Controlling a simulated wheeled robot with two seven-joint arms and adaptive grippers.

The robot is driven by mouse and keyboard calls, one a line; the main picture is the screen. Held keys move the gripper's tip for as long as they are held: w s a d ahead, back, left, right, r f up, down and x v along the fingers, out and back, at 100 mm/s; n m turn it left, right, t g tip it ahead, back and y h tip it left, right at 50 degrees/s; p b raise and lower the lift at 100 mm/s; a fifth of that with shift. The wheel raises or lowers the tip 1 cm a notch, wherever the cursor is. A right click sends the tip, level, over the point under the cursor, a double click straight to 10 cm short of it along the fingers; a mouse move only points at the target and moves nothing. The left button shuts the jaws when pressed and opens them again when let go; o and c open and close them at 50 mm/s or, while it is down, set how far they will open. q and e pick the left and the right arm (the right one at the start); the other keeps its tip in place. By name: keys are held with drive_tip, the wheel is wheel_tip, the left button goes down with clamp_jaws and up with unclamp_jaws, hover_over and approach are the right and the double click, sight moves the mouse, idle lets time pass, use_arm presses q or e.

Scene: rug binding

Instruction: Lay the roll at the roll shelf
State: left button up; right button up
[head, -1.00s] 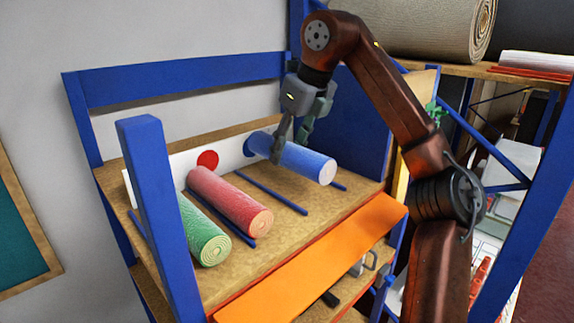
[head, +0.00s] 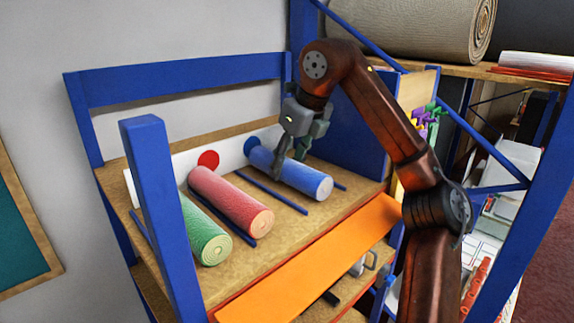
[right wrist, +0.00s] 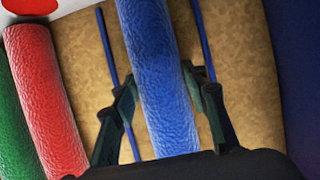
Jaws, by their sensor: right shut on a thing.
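The blue roll (head: 308,180) lies low at the shelf board between two thin blue divider strips, in line with the blue dot (head: 251,145) on the white back strip. My right gripper (head: 290,170) has its fingers on both sides of it and is shut on it. In the right wrist view the blue roll (right wrist: 158,75) runs between the two fingers (right wrist: 165,105). The roll shelf (head: 268,232) is a wooden board in a blue frame. Whether the roll's underside touches the board is hard to tell. My left gripper is not in view.
A red roll (head: 232,200) and a green roll (head: 205,235) lie in the lanes to the left. A blue post (head: 155,200) stands at the near left, a blue side panel (head: 350,125) at the right. An orange front strip (head: 310,262) edges the shelf.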

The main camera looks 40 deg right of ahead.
drive_tip(key=shift+f, duration=0.1)
drive_tip(key=o, duration=1.2)
drive_tip(key=shift+o, duration=0.2)
drive_tip(key=shift+r, duration=0.2)
drive_tip(key=shift+v, duration=5.9)
